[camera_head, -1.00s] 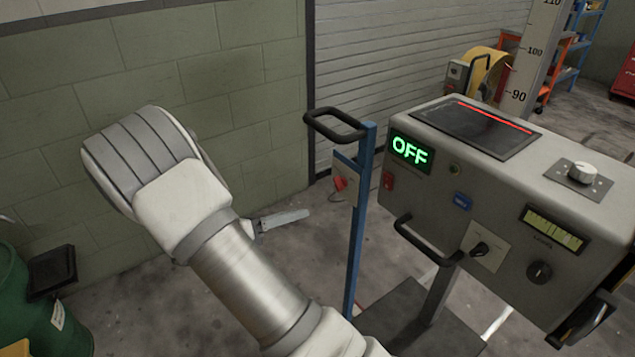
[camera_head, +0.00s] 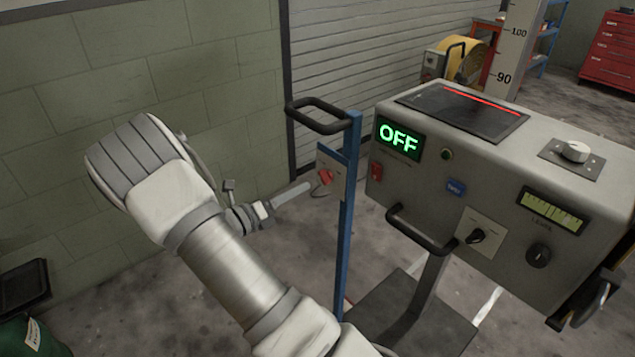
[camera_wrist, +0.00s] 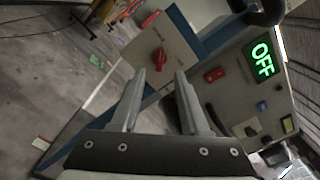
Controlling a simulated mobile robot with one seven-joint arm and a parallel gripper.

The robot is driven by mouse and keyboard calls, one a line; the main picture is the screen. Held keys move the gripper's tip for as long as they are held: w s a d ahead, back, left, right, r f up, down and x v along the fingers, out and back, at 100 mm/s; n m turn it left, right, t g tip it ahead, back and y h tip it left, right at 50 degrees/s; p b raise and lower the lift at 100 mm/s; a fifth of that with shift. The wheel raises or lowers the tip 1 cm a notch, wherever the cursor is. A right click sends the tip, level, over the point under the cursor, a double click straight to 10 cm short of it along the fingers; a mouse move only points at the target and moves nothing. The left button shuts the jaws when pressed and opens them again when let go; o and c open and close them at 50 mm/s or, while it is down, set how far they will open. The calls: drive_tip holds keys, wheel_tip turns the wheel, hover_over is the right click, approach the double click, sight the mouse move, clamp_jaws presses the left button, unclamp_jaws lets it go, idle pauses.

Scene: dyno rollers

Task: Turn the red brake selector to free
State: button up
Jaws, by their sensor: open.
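The red brake selector (camera_head: 325,177) is a small red knob on a pale plate (camera_head: 331,165) fixed to a blue post (camera_head: 348,215). In the wrist view the red selector (camera_wrist: 159,58) shows ahead of my gripper, just beyond the fingertips and near the left one. My gripper (camera_head: 307,186) points right toward the selector in the head view. In the wrist view my gripper (camera_wrist: 161,72) has its two fingers apart with nothing between them. Contact with the knob cannot be made out. The plate's markings are too small to read.
A grey console (camera_head: 490,170) with a green OFF display (camera_head: 398,139) stands right of the post. Black handles stick out from the post top (camera_head: 318,115) and console front (camera_head: 420,230). A block wall (camera_head: 140,60) is behind my arm. A green drum stands at lower left.

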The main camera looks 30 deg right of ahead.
sight(325, 177)
drive_tip(key=d, duration=0.4)
drive_tip(key=w+d+b, duration=0.1)
drive_tip(key=d, duration=0.2)
drive_tip(key=shift+d, duration=0.1)
clamp_jaws()
